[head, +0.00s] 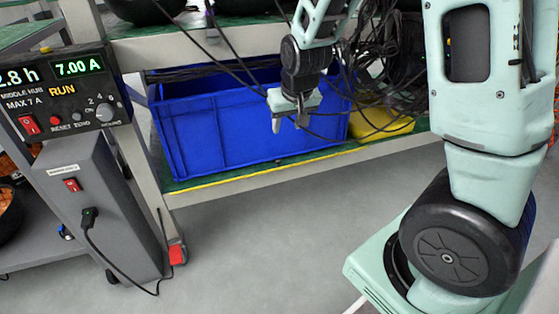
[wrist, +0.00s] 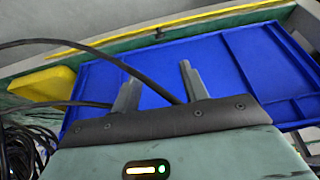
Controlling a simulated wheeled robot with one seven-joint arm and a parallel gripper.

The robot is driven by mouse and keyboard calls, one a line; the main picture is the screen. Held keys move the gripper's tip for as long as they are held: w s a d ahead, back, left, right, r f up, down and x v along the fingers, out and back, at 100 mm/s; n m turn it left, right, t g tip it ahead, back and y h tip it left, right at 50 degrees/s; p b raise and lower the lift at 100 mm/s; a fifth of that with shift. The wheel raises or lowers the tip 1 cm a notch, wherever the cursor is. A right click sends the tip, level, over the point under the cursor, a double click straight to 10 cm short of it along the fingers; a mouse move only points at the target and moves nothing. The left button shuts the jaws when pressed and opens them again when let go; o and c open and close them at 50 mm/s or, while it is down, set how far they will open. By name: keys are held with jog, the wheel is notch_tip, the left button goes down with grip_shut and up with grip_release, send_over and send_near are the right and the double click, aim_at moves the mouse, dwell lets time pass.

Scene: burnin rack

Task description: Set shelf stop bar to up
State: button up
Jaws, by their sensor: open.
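A long thin yellow bar (head: 250,174) runs along the front edge of the lower shelf and looks like the shelf stop bar. It lies low, below the front of the blue crate (head: 205,135). In the wrist view the yellow bar (wrist: 215,22) crosses the top, beyond the crate (wrist: 215,60), with a small dark piece near its middle. My gripper (head: 288,118) is in front of the crate, above the bar and apart from it. In the wrist view my gripper (wrist: 160,85) has its two fingers spread, with no object held. A black cable passes by them.
Black cables (head: 385,60) hang in loops around my gripper and the crate. A yellow box (head: 380,122) sits right of the crate. A grey power cabinet (head: 95,210) with a control panel (head: 62,90) stands at left. The floor in front of the shelf is clear.

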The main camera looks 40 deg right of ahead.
aim_at(279, 161)
jog(key=b+x, duration=0.8)
jog(key=x, duration=0.9)
jog(key=shift+w+f+b, duration=0.1)
jog(key=shift+b, duration=0.3)
jog(key=shift+c, duration=0.3)
grip_shut()
jog(key=shift+p, duration=0.3)
